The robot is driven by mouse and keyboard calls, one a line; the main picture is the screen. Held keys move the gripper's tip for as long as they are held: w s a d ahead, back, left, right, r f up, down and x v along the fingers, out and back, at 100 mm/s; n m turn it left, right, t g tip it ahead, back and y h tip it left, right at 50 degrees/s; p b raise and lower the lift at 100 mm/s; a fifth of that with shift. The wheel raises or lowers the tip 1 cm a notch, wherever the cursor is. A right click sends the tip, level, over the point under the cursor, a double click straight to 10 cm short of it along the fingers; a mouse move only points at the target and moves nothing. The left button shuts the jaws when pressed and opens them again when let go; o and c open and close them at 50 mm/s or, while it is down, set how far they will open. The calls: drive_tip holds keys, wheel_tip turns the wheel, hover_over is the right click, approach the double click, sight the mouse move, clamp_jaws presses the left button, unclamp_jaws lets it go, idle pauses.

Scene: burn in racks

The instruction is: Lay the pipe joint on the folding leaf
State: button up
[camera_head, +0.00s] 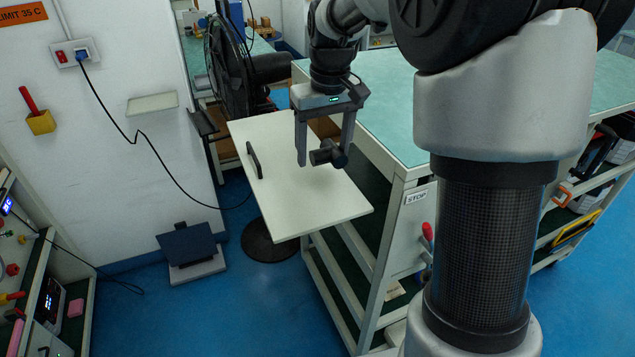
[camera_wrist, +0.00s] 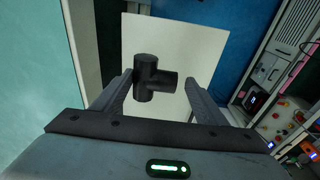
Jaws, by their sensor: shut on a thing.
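The pipe joint (camera_head: 329,153) is a dark grey T-shaped piece. My gripper (camera_head: 324,160) points down and is shut on it, with the joint between the fingertips. In the wrist view the pipe joint (camera_wrist: 153,78) shows its stem toward the right finger. The folding leaf (camera_head: 300,205) is a flat cream board sticking out level from the trolley's left side. The joint is over the leaf's right half. Whether it touches the surface I cannot tell. The leaf also shows behind the joint in the wrist view (camera_wrist: 190,45).
A black handle (camera_head: 254,160) stands up at the leaf's left edge. The trolley's green top (camera_head: 385,100) lies right of the leaf. A black fan (camera_head: 228,70) stands behind it. The rest of the leaf is bare. A dark flat device (camera_head: 190,247) stands on the floor by the wall.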

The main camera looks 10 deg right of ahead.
wheel_tip(320, 180, down, 10)
idle(0.6)
drive_tip(key=shift+f, duration=0.1)
drive_tip(key=o, duration=1.1)
